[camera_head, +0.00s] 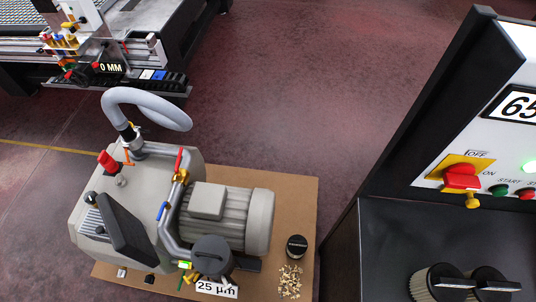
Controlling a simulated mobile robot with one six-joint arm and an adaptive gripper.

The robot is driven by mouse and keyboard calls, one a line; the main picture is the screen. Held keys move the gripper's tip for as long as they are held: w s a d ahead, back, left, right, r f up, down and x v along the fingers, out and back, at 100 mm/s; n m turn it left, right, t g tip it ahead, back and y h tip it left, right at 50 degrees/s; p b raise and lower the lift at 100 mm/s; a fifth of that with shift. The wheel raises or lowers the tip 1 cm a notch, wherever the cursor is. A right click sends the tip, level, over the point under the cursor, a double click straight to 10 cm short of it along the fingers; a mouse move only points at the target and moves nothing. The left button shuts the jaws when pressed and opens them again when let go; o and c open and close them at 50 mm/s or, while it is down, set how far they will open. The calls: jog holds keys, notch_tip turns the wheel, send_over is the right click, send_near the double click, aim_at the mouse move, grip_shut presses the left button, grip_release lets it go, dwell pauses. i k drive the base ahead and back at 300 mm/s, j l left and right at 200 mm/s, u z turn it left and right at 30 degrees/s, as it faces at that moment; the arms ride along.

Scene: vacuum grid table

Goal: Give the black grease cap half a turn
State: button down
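Several black caps show, and I cannot tell for sure which is the grease cap. A small round black-topped piece (297,245) stands on the brown board, to the right of the pump. A larger dark grey round cap (212,252) with a raised bar sits at the front of the pump (240,215). A small black knob (90,198) is on the pump's left housing. No turn marks can be read on any of them. My gripper is not in view.
The brown board (297,195) bears the pump; pale chips (290,282) lie on it. A dark cabinet (400,235) with a red switch (461,177) and black-handled round parts (437,284) stands right. A machine table (90,45) is upper left. Open floor (300,90) lies between.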

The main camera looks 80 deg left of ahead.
aim_at(150, 279)
jog(key=k+u, duration=0.1)
jog(key=u, duration=3.75)
